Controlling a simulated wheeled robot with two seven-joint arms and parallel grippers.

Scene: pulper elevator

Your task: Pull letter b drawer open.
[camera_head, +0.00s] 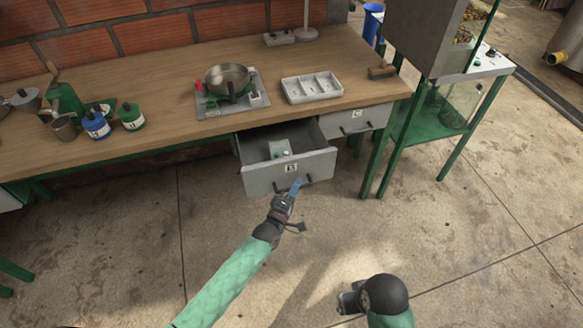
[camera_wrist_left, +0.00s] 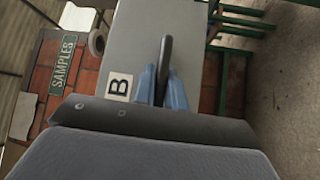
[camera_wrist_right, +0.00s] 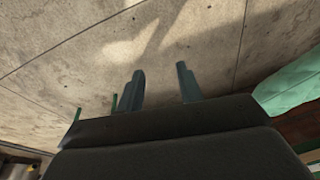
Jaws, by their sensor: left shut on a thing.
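The letter B drawer (camera_head: 262,178) is a grey drawer under the wooden bench, and it stands pulled out. Its inside shows a small pale item with a green spot (camera_head: 281,149). Its front carries a white B label, which also shows in the left wrist view (camera_wrist_left: 119,86). My left gripper (camera_head: 295,187) is at the dark bar handle (camera_head: 308,181) on the drawer front. In the left wrist view its blue fingers are shut on the handle (camera_wrist_left: 165,70), one on each side. My right gripper (camera_wrist_right: 160,88) is open and empty over the floor.
A closed drawer labelled C (camera_head: 357,122) is right of drawer B. The bench top (camera_head: 180,75) holds a white tray (camera_head: 312,88), a pan on a stove (camera_head: 228,78) and bottles. A machine on green legs (camera_head: 450,70) stands right. The concrete floor in front is clear.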

